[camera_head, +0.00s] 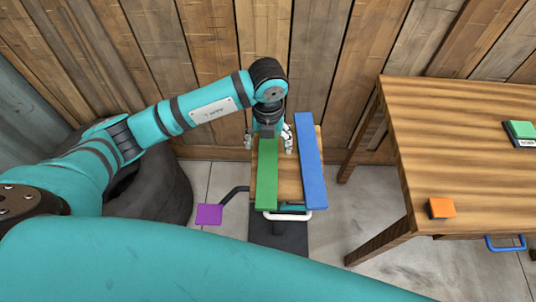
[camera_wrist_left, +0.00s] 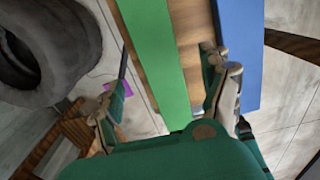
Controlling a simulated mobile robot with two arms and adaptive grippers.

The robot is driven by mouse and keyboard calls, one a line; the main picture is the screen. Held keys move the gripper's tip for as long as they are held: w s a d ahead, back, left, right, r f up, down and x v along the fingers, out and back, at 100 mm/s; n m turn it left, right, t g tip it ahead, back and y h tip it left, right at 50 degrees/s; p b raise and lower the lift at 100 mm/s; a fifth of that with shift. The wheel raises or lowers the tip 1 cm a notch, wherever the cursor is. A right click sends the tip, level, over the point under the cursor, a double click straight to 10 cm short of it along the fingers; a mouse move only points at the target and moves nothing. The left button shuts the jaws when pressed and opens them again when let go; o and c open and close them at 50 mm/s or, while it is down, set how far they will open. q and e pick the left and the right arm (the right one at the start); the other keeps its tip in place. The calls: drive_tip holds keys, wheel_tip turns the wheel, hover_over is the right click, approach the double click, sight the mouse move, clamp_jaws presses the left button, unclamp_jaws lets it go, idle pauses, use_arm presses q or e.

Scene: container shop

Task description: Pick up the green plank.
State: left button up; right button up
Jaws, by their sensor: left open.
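The green plank (camera_head: 267,178) lies lengthwise on a small wooden-topped stand (camera_head: 286,183), left of a longer blue plank (camera_head: 310,165). My left gripper (camera_head: 268,145) is at the far end of the green plank, with its fingers spread to either side of it. In the left wrist view the green plank (camera_wrist_left: 158,55) runs between the two open fingers (camera_wrist_left: 165,98), apart from both. The blue plank (camera_wrist_left: 238,50) lies beyond the right finger there. The exact height of the fingers over the stand is hard to tell. My right gripper is not in view.
A purple pad (camera_head: 209,214) on a dark arm sticks out left of the stand. A wooden table (camera_head: 470,140) at right holds an orange block (camera_head: 441,208) and a green-topped block (camera_head: 520,133). Black tires (camera_head: 150,195) stand at left. A plank wall closes the back.

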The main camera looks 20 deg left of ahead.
sight(268, 155)
use_arm(q)
drive_tip(key=shift+s+f, duration=0.1)
drive_tip(key=shift+f, duration=0.2)
wheel_tip(268, 155, down, 4)
drive_tip(key=shift+r+p, duration=0.2)
drive_tip(key=shift+p, duration=0.55)
drive_tip(key=shift+f, duration=0.6)
drive_tip(key=c, duration=1.4)
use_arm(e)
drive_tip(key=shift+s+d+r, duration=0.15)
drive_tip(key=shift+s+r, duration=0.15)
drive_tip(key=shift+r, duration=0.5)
use_arm(q)
drive_tip(key=shift+r, duration=0.15)
